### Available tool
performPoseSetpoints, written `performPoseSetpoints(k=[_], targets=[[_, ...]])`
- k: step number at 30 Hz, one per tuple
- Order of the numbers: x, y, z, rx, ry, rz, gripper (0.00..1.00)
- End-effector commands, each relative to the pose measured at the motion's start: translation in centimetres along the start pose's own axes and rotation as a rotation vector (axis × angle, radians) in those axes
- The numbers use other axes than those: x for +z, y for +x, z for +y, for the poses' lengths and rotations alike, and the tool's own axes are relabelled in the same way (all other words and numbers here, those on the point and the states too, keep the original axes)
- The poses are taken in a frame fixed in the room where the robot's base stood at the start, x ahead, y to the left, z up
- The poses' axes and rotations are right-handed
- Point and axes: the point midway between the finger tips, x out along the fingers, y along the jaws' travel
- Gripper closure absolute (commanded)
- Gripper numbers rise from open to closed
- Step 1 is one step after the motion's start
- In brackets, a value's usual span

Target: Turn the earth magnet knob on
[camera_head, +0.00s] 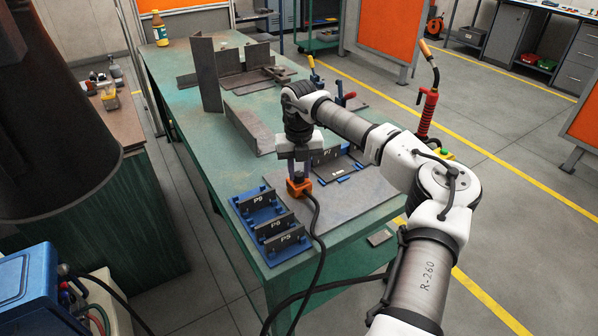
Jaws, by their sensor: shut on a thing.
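The earth magnet (297,188) is a small orange block with a black cable running from it. It stands on the grey steel plate (345,200) on the green table. My gripper (299,174) points down directly over the magnet and is shut on its knob. The knob is mostly hidden by the fingers, so its turned position cannot be read.
Blue racks (262,214) with upright dark plates marked P9 and P5 stand left of the magnet. A dark plate (328,161) in blue fixtures lies just behind it. Angle steel (207,75) stands farther back. The black cable (316,245) hangs over the table's front edge.

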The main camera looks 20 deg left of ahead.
Motion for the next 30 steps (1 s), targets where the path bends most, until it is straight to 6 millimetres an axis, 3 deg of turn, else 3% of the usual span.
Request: performPoseSetpoints(k=[15,30], targets=[[0.02,0.00,-0.04,-0.001,0.355,-0.001,0.97],[0.02,-0.07,-0.02,0.000,0.432,-0.001,0.97]])
